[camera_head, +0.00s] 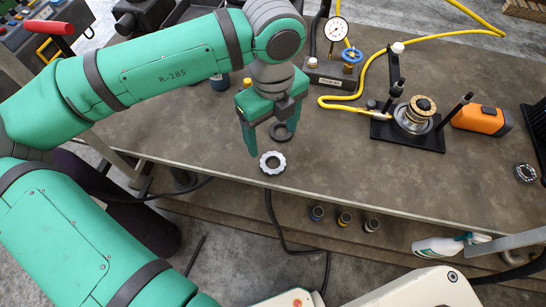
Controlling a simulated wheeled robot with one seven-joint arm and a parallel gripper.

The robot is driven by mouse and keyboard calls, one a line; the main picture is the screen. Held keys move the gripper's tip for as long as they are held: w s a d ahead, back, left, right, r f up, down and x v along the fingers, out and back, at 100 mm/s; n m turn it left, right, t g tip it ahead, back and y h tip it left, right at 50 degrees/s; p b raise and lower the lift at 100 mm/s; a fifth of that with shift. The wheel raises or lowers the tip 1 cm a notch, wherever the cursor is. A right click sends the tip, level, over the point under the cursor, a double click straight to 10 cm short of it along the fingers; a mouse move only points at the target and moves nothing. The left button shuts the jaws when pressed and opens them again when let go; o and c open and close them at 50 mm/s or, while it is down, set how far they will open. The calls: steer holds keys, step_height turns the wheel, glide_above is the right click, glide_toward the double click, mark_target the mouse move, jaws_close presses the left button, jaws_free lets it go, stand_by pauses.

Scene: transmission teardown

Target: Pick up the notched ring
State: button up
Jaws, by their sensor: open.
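A light silver ring with a notched outer edge (262,163) lies flat on the grey workbench (330,195), near its front edge. My gripper (272,140) is open and empty, pointing down just above and behind the notched ring. One green finger comes down at the upper left of the ring and the other is at the right, farther back. A dark plain ring (273,131) lies behind the notched ring, partly covered by the gripper. I cannot tell the exact height of the fingertips above the bench.
A pressure gauge stand (333,82) and a black fixture with a metal assembly (414,142) stand farther back, joined by a yellow hose (372,57). An orange box (481,119) and a bearing (525,172) are at right. The bench front right of the notched ring is clear.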

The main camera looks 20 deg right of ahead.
glide_above(272, 164)
step_height(272, 164, down, 5)
steer(key=shift+w+d+r, duration=0.1)
steer(key=shift+w+d, duration=0.05)
steer(key=shift+f, duration=2.65)
steer(key=shift+c, duration=0.7)
steer(key=c, duration=1.2)
steer(key=shift+r, duration=0.1)
